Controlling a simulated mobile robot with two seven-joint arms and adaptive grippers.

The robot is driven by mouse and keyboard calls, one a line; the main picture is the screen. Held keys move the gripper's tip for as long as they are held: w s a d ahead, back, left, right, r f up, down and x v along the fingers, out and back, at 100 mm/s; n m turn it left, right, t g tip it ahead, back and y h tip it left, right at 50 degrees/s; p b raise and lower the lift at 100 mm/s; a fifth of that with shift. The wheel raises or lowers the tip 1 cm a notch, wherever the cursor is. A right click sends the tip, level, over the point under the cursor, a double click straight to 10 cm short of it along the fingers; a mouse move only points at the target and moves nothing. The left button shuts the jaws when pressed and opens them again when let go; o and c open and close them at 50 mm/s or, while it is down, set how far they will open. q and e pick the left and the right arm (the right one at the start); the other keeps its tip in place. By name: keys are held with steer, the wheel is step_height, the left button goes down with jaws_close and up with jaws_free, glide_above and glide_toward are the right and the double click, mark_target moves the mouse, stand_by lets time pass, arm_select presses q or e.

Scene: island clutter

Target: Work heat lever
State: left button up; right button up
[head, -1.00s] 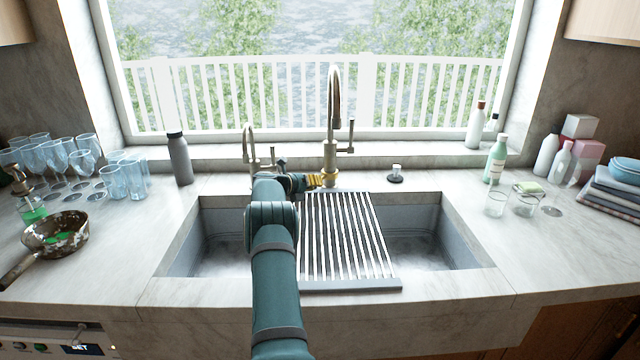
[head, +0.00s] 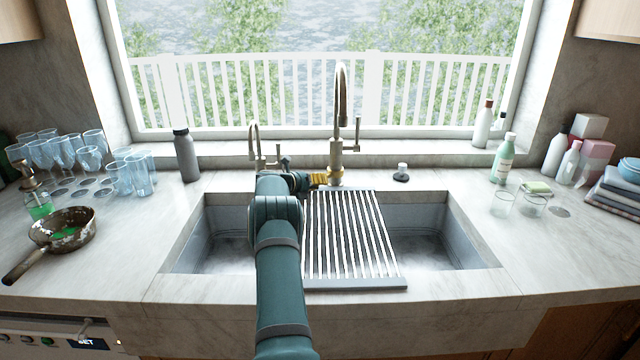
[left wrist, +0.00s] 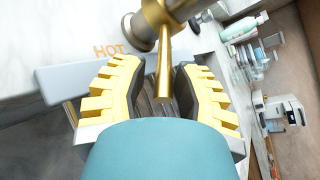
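The lever (left wrist: 164,75) is a brass-coloured bar hanging from a round brass faucet body (left wrist: 155,22) in the left wrist view. Orange letters reading HOT (left wrist: 108,50) lie on the pale surface to its left. My left gripper (left wrist: 158,82) is open, with one yellow-padded finger on each side of the lever and narrow gaps between. In the head view my left gripper (head: 318,180) is at the base of the tall faucet (head: 336,158), and my arm hides part of it. The lever between the fingers cannot be made out there. My right gripper is out of view.
A slatted drying rack (head: 350,240) spans the middle of the sink (head: 440,235). A smaller faucet (head: 256,140) and dark bottle (head: 186,157) stand left of the tall faucet. A black-based stopper (head: 401,174) is to its right. Glasses (head: 140,175) and a pan (head: 68,232) are left.

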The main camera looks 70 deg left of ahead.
arm_select(q)
steer(key=v, duration=0.6)
steer(key=shift+s+d, duration=0.2)
steer(key=shift+s, duration=0.15)
